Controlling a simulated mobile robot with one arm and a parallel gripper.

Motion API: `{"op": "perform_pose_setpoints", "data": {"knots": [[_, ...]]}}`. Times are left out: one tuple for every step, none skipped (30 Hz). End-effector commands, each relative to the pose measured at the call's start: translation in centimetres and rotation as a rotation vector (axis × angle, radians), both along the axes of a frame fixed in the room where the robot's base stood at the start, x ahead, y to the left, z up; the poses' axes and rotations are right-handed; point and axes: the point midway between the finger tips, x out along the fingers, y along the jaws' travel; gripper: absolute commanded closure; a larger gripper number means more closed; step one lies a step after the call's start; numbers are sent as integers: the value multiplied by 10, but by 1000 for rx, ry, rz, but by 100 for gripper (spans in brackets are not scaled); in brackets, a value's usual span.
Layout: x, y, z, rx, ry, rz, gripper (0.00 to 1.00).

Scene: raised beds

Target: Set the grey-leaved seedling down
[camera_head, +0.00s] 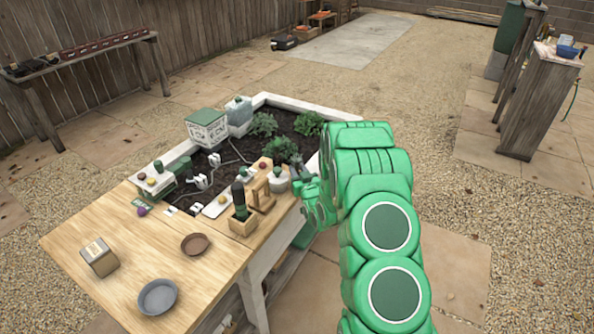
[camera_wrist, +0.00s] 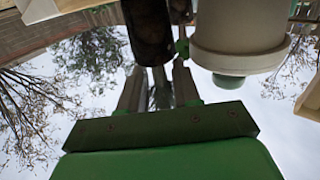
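My gripper (camera_head: 299,176) reaches in over the right edge of the wooden bench, close to a white pot with a green knob (camera_head: 277,184). In the wrist view my gripper's two grey fingers (camera_wrist: 159,84) point up the picture, with a narrow gap between them. A dark brown cylinder (camera_wrist: 150,32) overlaps the fingertips there; I cannot tell whether it is held or stands beyond them. The white pot (camera_wrist: 238,38) shows upside down at its right. Green leafy plants (camera_head: 263,124) grow in the soil bed.
The bench (camera_head: 85,230) carries a dark-handled tool in a wooden block (camera_head: 243,222), a brown dish (camera_head: 196,244), a grey bowl (camera_head: 157,297) and a small box (camera_head: 99,257). The white-rimmed raised bed (camera_head: 300,103) lies behind. The bench's front left has free room.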

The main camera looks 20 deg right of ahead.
Motion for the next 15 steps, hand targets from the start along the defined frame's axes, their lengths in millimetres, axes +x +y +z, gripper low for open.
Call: {"op": "perform_pose_setpoints", "data": {"knots": [[-7, -1, 0, 0, 3, 0, 68], [-11, -1, -1, 0, 4, 0, 68], [-17, -1, -1, -1, 7, 0, 68], [-22, -2, -1, -1, 7, 0, 68], [-26, -2, -1, 0, 6, 0, 68], [-31, -3, 0, -1, 4, -1, 68], [-36, -4, 0, -1, 3, -1, 68], [-40, -4, 0, 0, 3, -1, 68], [-47, -4, -1, 1, 6, -1, 68], [-52, -4, -2, 0, 8, -1, 68], [-56, -5, -2, 0, 8, -1, 68], [-62, -5, -2, 0, 7, -1, 68], [-66, -6, -1, 1, 5, -1, 68], [-70, -6, -1, 0, 4, -1, 68], [-76, -6, -2, 0, 5, -1, 68]]}}
